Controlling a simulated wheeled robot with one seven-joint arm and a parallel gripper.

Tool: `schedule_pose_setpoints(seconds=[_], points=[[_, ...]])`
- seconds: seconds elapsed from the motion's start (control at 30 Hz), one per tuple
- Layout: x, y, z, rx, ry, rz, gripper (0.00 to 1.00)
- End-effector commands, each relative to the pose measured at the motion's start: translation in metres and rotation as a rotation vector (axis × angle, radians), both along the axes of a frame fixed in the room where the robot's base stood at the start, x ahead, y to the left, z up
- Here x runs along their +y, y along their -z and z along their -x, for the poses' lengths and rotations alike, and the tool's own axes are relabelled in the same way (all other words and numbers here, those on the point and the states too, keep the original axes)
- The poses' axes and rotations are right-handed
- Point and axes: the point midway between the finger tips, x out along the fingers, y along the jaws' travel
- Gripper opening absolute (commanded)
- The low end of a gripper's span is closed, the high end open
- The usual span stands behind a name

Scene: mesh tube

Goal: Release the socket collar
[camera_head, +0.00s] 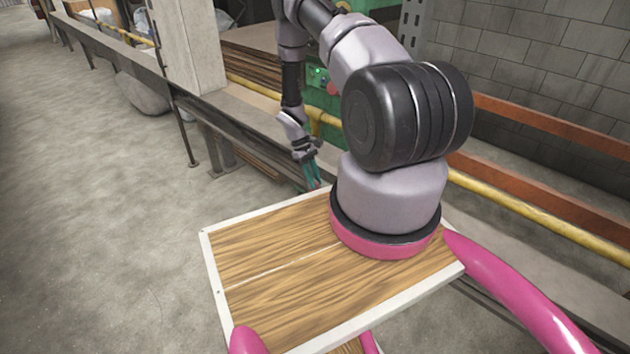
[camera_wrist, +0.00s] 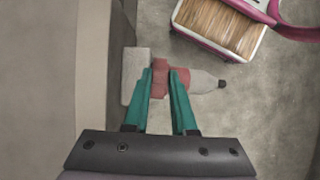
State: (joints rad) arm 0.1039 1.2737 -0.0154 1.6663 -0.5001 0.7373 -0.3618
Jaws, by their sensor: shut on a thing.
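My gripper (camera_wrist: 166,73) has two teal fingers and is shut on a dull red collar (camera_wrist: 160,65), which shows between the fingertips and a little past the right finger. A pale grey, tapering body with a dark tip (camera_wrist: 208,82) extends to the right of the collar. A light grey block (camera_wrist: 135,68) lies to its left, partly behind the left finger; I cannot tell whether they touch. In the head view my gripper (camera_head: 311,176) points down beside the concrete ledge, and a small reddish bit shows at its fingertips. The collar's underside is hidden.
A pale concrete ledge (camera_head: 240,115) with a yellow pipe (camera_head: 530,212) runs along the machinery. In the wrist view a broad grey-beige surface (camera_wrist: 55,95) fills the left side. Open concrete floor (camera_head: 100,220) lies to the left in the head view.

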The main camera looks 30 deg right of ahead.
Motion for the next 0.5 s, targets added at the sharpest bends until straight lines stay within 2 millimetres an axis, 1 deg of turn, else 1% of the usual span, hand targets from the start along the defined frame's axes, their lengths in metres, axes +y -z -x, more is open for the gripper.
schedule_pose_setpoints(seconds=[0.2, 0.47, 0.5], points=[[0.0013, 0.0003, -0.0054, 0.057, 0.001, 0.022, 0.00], [0.0014, -0.0002, -0.0053, 0.059, 0.001, 0.022, 0.00], [0.0014, -0.0003, -0.0053, 0.059, 0.001, 0.022, 0.32]])
